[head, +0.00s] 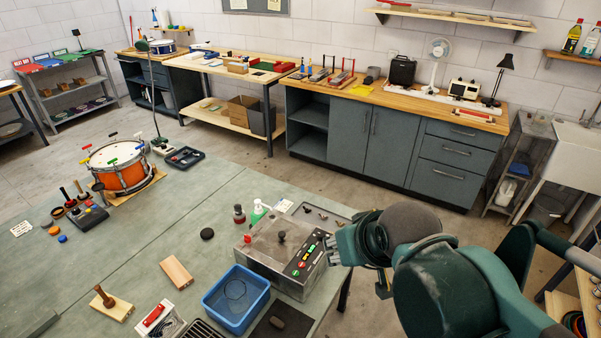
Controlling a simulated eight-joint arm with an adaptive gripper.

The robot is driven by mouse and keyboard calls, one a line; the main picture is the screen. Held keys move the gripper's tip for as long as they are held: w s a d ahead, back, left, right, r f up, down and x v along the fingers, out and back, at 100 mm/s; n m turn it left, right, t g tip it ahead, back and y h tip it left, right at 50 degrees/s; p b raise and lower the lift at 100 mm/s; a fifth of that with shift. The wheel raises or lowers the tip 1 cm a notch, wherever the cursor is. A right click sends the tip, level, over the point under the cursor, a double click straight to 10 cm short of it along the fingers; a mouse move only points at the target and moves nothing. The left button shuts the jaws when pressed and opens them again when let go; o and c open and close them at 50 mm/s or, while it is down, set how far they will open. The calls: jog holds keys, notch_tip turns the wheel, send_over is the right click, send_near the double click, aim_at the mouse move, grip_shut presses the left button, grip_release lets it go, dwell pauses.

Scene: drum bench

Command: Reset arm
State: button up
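My arm comes in from the lower right, and its dark green links fill much of that corner. My gripper (335,256) is at the right end of the bench, in front of a grey metal box with coloured buttons (285,262) in this view. Its fingers are partly hidden by the wrist, so I cannot tell how far apart they are. I see nothing clearly held. An orange drum (121,168) with a white head stands on a wooden board on the bench, far to the left of my gripper.
The grey-green bench (140,250) carries a blue tray (236,298), a wooden block (177,272), a wooden stamp-like tool (110,303), a black puck (207,234) and small bottles (258,208). Its middle is mostly clear. Cabinets (390,145) line the wall behind.

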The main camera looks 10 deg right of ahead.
notch_tip(320, 180, down, 7)
jog(key=b, duration=0.6)
jog(key=shift+b, duration=0.3)
dwell(0.7)
